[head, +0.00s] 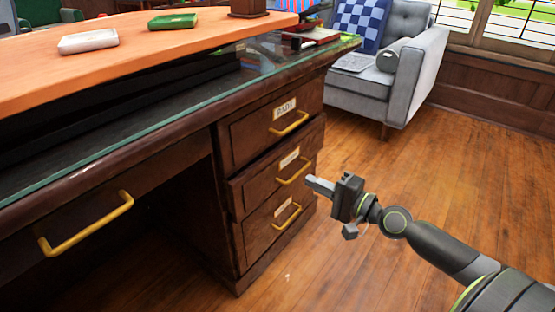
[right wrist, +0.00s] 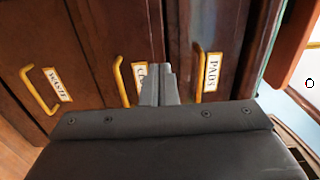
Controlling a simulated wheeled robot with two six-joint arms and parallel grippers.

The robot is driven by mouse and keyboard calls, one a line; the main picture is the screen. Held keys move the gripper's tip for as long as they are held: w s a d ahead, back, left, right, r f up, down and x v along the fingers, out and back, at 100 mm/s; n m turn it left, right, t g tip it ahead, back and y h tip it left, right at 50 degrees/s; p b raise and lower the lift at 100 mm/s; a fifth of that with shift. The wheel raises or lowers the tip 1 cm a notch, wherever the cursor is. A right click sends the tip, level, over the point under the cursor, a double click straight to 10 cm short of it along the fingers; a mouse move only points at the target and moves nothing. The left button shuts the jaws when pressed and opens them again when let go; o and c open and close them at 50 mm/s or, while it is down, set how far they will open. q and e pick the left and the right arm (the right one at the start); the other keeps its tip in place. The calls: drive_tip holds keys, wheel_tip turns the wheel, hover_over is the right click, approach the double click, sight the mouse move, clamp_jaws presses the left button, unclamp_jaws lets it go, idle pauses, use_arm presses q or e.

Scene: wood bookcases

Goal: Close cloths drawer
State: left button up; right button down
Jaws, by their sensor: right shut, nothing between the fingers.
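The desk's right pedestal has a stack of drawers with brass handles. The middle drawer (head: 248,190) seems to stand slightly proud of the drawers above and below. In the right wrist view its label, beginning with "C", is partly hidden behind my fingers; this middle front (right wrist: 108,35) has its handle (right wrist: 122,82) just left of them. My right gripper (head: 318,185) is shut and empty, in front of the pedestal, pointing at the drawer fronts. In its wrist view the closed fingertips (right wrist: 157,85) overlap the middle drawer front; I cannot tell whether they touch. My left gripper is not in view.
The top drawer (head: 250,135) is labelled PADS, and the bottom drawer (right wrist: 30,60) WASTE. A wide drawer handle (head: 88,224) is at the left. A glass top (head: 190,105) overhangs the drawers. A grey armchair (head: 385,85) stands behind; the wooden floor (head: 440,165) at right is clear.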

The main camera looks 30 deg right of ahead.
sight(268, 159)
drive_tip(key=x, duration=1.1)
drive_tip(key=shift+w, duration=0.25)
drive_tip(key=shift+w, duration=0.1)
drive_tip(key=shift+p+x, duration=0.35)
drive_tip(key=shift+x, duration=0.85)
drive_tip(key=shift+r, duration=0.2)
